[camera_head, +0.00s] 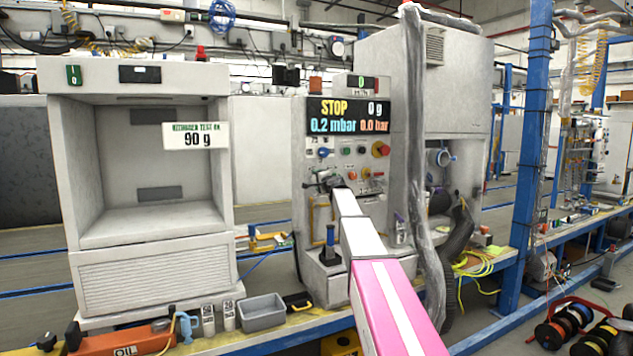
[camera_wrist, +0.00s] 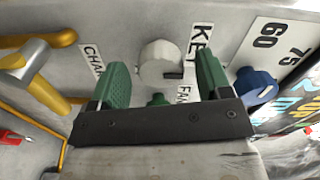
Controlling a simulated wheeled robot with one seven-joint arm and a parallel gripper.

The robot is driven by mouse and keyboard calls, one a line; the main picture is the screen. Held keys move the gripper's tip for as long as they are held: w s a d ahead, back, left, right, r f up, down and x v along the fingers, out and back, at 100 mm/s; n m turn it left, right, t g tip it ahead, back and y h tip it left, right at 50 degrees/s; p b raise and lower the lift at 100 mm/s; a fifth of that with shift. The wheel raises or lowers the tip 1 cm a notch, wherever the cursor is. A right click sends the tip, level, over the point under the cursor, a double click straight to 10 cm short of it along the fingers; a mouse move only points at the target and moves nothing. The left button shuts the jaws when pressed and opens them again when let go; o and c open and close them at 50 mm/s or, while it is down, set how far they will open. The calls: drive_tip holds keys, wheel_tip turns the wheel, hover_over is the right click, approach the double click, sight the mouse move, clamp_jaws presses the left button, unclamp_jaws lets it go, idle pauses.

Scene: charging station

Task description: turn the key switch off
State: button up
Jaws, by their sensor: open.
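In the wrist view a round pale grey knob (camera_wrist: 158,60) with a dark notch at its lower right sits on the grey panel, beside a label reading KEY. I take it as the key switch. My gripper (camera_wrist: 163,72) is open, with one green finger on each side of the knob. A gap shows on both sides, and I cannot tell how deep the fingers reach. In the head view my gripper (camera_head: 328,181) is at the front of the control panel (camera_head: 348,150), and my wrist hides the switch there.
A blue knob (camera_wrist: 256,84) is close right of my gripper in the wrist view. A yellow handle (camera_wrist: 35,62) stands out at the left. In the head view a red button (camera_head: 381,149) and a display (camera_head: 348,116) reading STOP are on the panel. A grey hose (camera_head: 418,180) hangs right of my arm.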

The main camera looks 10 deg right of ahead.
drive_tip(key=v, duration=0.9)
drive_tip(key=shift+w, duration=0.1)
drive_tip(key=s+a+f+n+g, duration=0.25)
drive_tip(key=s+f, duration=0.45)
drive_tip(key=f, duration=0.4)
drive_tip(key=s+a+f+n+g, duration=0.2)
drive_tip(key=s+f+n+g, duration=0.15)
drive_tip(key=s+f, duration=0.55)
drive_tip(key=s+a+f+n+g, duration=0.2)
drive_tip(key=s+f+g, duration=0.15)
drive_tip(key=f, duration=0.95)
drive_tip(key=s+d+f+n+g+h, duration=0.1)
drive_tip(key=s+f+g+h, duration=0.1)
drive_tip(key=s+f, duration=0.3)
drive_tip(key=s+d+f+n+g+h, duration=0.1)
drive_tip(key=s+f+g, duration=0.2)
drive_tip(key=s, duration=1)
drive_tip(key=s+d+f+n+g+h, duration=0.1)
drive_tip(key=s+f+n+g+h, duration=0.1)
drive_tip(key=s+f, duration=0.7)
drive_tip(key=shift+s+g+h, duration=0.3)
drive_tip(key=shift+s+g, duration=0.05)
drive_tip(key=shift+d, duration=0.15)
